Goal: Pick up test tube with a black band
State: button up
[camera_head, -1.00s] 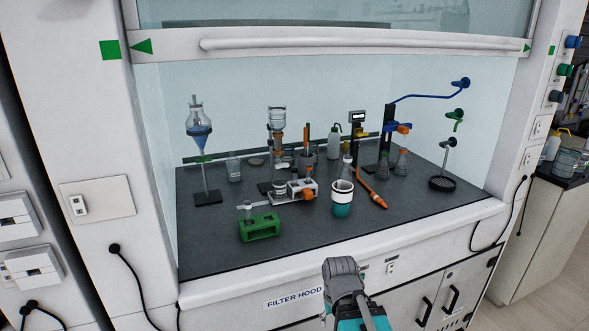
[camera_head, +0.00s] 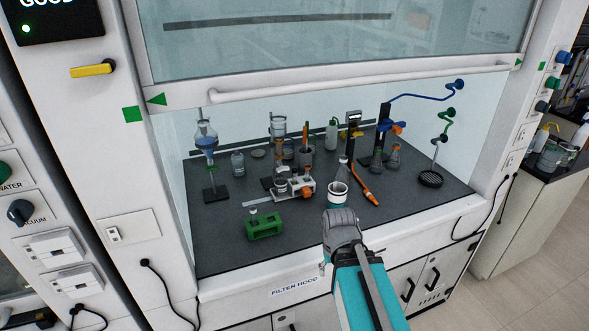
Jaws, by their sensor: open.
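A small green rack (camera_head: 265,226) stands at the front left of the fumehood worktop. A pale tube top (camera_head: 254,211) shows at its left end; I cannot make out a black band on it. My teal arm with its grey joint rises from the bottom of the picture, in front of the hood's front edge and right of the rack.
The raised sash (camera_head: 350,84) hangs above. The worktop is bare left of the rack.

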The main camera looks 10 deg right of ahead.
notch_tip(320, 180, up, 11)
jog(key=p, duration=0.9)
jog(key=shift+p, duration=0.4)
jog(key=shift+r, duration=0.1)
jog(key=shift+c, duration=0.8)
jog(key=shift+s, duration=0.15)
